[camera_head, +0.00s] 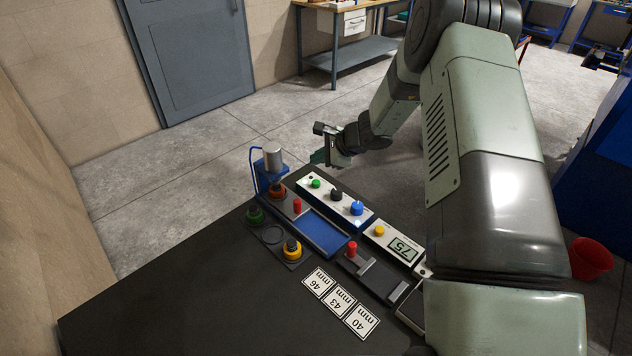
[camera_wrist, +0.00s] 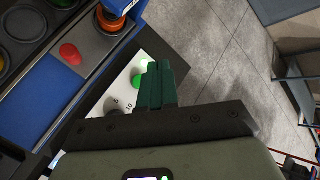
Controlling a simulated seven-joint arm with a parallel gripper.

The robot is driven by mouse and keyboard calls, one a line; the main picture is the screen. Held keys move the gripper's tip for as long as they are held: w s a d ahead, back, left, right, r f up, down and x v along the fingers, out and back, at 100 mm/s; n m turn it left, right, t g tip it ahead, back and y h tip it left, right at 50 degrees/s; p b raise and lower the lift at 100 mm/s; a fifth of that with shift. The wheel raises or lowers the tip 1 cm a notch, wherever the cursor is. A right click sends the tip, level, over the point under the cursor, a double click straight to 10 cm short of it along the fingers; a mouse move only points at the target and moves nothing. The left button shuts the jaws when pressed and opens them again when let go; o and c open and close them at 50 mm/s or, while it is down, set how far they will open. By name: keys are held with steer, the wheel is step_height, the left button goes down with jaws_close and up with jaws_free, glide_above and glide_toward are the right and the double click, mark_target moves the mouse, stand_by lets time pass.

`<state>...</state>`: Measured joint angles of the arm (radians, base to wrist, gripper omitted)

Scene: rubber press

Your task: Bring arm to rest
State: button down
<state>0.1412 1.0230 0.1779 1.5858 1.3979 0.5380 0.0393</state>
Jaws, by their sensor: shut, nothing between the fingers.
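My gripper (camera_head: 327,157) is in the middle of the head view, above and behind the far edge of the dark table (camera_head: 150,300). My grey-green arm reaches to it from the right. In the wrist view the green fingers (camera_wrist: 159,84) are together with nothing between them. They appear above the control panel with the green button (camera_wrist: 137,82), apart from it as far as I can tell. The same control panel (camera_head: 324,190) shows in the head view, with green, black and blue knobs.
The blue press (camera_head: 272,170) stands at the table's far edge. A display box (camera_head: 403,248), a gauge with a red knob (camera_head: 368,270) and several mm cards (camera_head: 340,300) lie to the right. The table's left part is clear. A red bucket (camera_head: 590,258) stands on the floor.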

stand_by(0.5)
steer(key=s+r+n+g+h, duration=0.1)
steer(key=s+r+n, duration=0.5)
steer(key=r, duration=0.7)
steer(key=s+r+n+h, duration=0.1)
steer(key=s+r+n, duration=0.2)
steer(key=s+r, duration=0.75)
steer(key=s+d+r+n+h, duration=0.2)
steer(key=s+d+r, duration=0.1)
steer(key=s, duration=0.5)
steer(key=s+d+r+n+t+h, duration=0.1)
steer(key=s+d+r+n+h, duration=0.1)
steer(key=s, duration=0.6)
steer(key=s+d+r+n+h, duration=0.1)
steer(key=s+d+r+n, duration=0.2)
steer(key=s, duration=0.5)
steer(key=d+r, duration=0.1)
steer(key=d, duration=0.1)
steer(key=shift+s+d+r+t+h, duration=0.2)
steer(key=shift+d+r+t+h, duration=0.1)
steer(key=shift+d+r+h, duration=0.1)
